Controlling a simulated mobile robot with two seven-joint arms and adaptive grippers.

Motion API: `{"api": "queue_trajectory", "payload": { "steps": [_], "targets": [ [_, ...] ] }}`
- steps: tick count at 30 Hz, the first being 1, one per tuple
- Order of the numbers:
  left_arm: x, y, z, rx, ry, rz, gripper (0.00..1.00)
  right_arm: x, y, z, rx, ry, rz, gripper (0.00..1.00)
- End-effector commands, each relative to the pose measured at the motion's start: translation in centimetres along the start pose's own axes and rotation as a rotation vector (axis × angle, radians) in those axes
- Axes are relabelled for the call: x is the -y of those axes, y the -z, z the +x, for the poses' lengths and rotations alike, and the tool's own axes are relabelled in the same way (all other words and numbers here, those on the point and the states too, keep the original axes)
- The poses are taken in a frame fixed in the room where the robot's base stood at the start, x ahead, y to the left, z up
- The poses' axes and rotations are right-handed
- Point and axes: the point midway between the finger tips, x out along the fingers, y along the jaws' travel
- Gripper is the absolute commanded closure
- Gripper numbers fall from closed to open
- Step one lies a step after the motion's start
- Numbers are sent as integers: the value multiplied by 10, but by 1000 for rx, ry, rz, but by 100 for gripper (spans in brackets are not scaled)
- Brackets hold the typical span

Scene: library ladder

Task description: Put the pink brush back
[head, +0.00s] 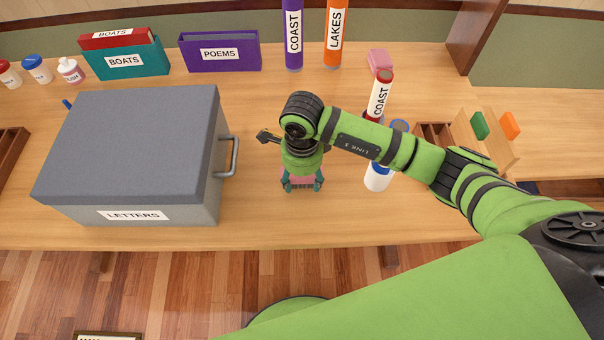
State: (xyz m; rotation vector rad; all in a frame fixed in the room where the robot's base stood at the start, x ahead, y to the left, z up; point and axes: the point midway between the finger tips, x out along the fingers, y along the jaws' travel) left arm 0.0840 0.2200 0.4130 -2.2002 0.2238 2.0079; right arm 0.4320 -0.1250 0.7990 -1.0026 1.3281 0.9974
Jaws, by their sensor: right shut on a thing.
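My right gripper (303,186) points down at the table between the grey box and a white bottle. It is shut on a pink thing, probably the pink brush (302,182); only a little of it shows between the fingers, and my wrist hides the rest. I cannot tell whether it touches the table. Another pink block (380,60) lies farther back, behind a white tube marked COAST. My left gripper is not in view.
A grey box (135,150) marked LETTERS stands left of my gripper, its handle nearby. A white bottle (377,178) is on the right, partly behind my arm. A wooden rack (462,135) with green (480,125) and orange (510,125) pieces beside it stands farther right. The front table strip is clear.

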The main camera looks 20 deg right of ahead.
Motion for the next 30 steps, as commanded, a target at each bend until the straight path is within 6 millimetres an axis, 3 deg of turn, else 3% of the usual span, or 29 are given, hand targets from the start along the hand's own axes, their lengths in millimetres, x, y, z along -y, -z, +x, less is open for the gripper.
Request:
{"api": "queue_trajectory", "payload": {
  "steps": [11, 12, 14, 25, 30],
  "targets": [
    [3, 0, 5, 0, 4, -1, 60, 0, 0, 6, 2, 1, -1, 71],
    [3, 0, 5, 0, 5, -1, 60, 0, 0, 6, 2, 1, 0, 36],
    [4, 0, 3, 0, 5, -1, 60, 0, 0, 4, 2, 1, 0, 17],
    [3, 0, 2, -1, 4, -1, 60, 0, 0, 3, 2, 0, 0, 17],
    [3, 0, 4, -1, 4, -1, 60, 1, -1, -12, 5, 4, -1, 17]
  ]
}}
